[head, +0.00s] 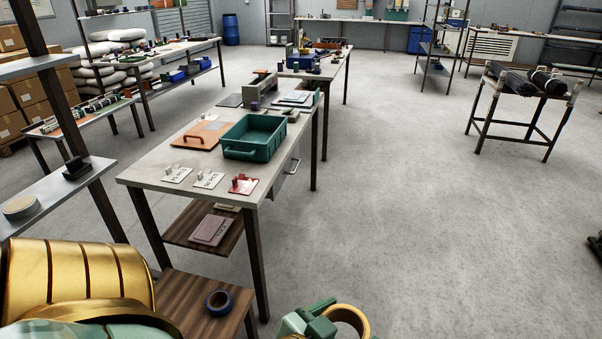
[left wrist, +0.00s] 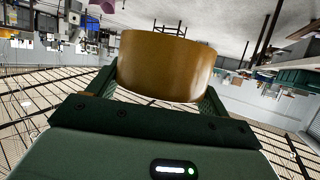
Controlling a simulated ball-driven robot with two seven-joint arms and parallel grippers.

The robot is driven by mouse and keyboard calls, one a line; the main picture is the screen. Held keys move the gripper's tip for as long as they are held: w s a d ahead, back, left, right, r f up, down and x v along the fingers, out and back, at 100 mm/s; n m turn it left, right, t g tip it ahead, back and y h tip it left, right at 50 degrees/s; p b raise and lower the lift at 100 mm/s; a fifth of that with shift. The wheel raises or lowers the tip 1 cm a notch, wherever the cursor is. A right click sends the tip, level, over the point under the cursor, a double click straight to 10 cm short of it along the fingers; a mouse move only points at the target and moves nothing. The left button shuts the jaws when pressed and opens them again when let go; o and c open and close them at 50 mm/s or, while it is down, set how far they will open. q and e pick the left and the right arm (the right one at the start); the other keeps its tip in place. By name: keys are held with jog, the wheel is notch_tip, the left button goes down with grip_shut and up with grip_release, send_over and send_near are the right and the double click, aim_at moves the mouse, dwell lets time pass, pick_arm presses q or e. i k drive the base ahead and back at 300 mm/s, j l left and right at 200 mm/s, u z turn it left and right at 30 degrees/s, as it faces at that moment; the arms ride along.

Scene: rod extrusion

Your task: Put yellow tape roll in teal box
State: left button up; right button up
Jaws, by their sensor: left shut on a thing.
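The yellow tape roll (head: 351,322) shows at the bottom of the head view, at the tip of my left gripper (head: 318,322). In the left wrist view the tape roll (left wrist: 167,65) fills the space between the fingers of the left gripper (left wrist: 163,92), which is shut on it. The roll is held in the air, to the right of the table's near leg in the head view. The teal box (head: 254,136) stands on the table, open at the top, with its inside visible. It is farther off than the gripper. My right gripper is in neither view.
A blue tape roll (head: 219,302) lies on a low wooden shelf (head: 195,290).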

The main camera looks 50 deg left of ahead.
aim_at(258, 140)
jog(key=i+u, duration=0.65)
jog(key=i, duration=0.2)
jog(key=i+l+u, duration=0.1)
jog(key=i+u, duration=0.7)
jog(key=i+l+u, duration=0.35)
jog(key=i+u, duration=0.15)
jog(key=i+l+u, duration=0.9)
jog(key=l, duration=0.25)
jog(key=i, duration=0.1)
